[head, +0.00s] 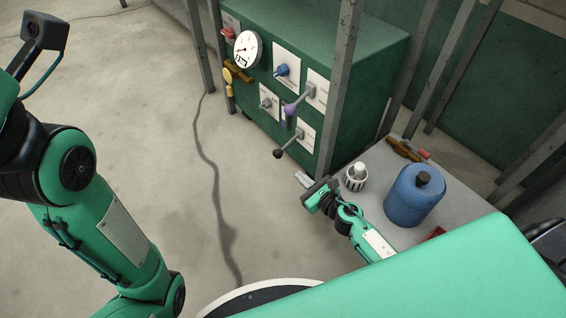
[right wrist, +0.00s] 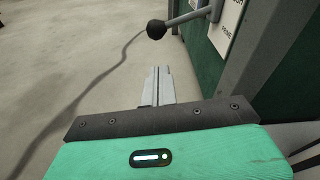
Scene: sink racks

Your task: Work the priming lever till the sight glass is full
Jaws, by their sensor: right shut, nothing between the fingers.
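The priming lever (head: 291,145) is a grey rod with a black ball knob, low on the front of the green cabinet. In the right wrist view its knob (right wrist: 156,29) hangs at the top, beyond the fingertips. My right gripper (head: 303,180) is below and to the right of the knob in the head view, apart from it. Its two grey fingers (right wrist: 157,86) are shut with nothing between them. I cannot make out the sight glass or its level clearly. My left gripper is out of the picture.
The green cabinet (head: 377,62) also carries a purple-handled lever (head: 293,108), a blue knob (head: 282,70) and a white dial gauge (head: 248,49). A grey post (head: 340,85) stands before it. A bench (head: 388,219) holds a blue canister (head: 413,197) and a small white-capped container (head: 356,177).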

